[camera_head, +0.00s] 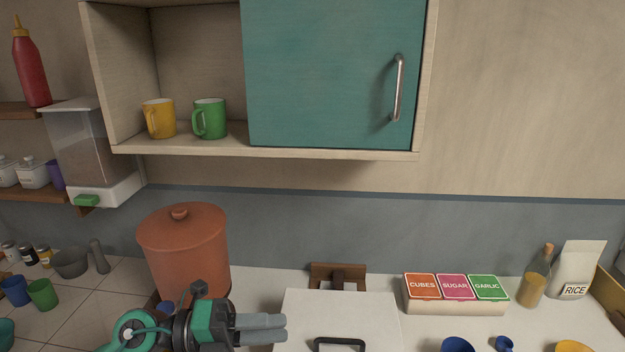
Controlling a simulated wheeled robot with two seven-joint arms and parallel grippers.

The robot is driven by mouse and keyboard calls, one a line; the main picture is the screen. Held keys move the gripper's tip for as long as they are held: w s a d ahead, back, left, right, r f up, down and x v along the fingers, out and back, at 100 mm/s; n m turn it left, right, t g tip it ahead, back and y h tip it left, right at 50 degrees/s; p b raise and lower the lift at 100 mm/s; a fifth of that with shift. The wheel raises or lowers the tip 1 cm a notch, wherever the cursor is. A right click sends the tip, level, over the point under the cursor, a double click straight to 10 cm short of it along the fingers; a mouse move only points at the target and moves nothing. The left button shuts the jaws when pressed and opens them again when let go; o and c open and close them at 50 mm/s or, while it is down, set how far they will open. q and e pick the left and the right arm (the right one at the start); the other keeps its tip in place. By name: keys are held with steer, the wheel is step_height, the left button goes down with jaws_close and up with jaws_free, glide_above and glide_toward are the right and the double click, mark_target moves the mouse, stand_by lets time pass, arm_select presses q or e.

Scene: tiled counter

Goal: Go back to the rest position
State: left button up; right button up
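My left gripper (284,327) is low in the head view, left of centre, with its arm coming in from the bottom left. Its two grey fingers point right and lie side by side with no clear gap, and no object shows between them. It is in front of the terracotta lidded jar (185,250) and left of a white board or lid (340,312) with a black handle. My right gripper is not in view.
Above is a cabinet with a teal door (330,75), a yellow mug (159,118) and a green mug (209,118) on its open shelf. A labelled box (453,305), bottle (534,280) and rice bag (577,270) stand right. Blue and yellow dishware lines the bottom right.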

arm_select(q)
steer(key=w+a+r+n+t+y, duration=0.35)
steer(key=a+n+t, duration=0.25)
steer(key=n+t, duration=1.1)
steer(key=a+f+n+g+y, duration=0.2)
steer(key=a+f+n+y, duration=0.8)
steer(key=f+n+y, duration=0.5)
steer(key=s+f+n+g, duration=0.3)
steer(key=s+f+g, duration=1)
steer(key=s+f, duration=0.65)
step_height(320, 180, down, 29)
steer(key=s+g, duration=0.1)
steer(key=s, duration=0.2)
steer(key=s+a+f+g, duration=0.1)
steer(key=s+a+f, duration=0.2)
steer(key=s+f, duration=1.5)
steer(key=shift+s+a+f+g, duration=0.2)
steer(key=shift+s+f+g, duration=0.15)
steer(key=shift+f, duration=0.55)
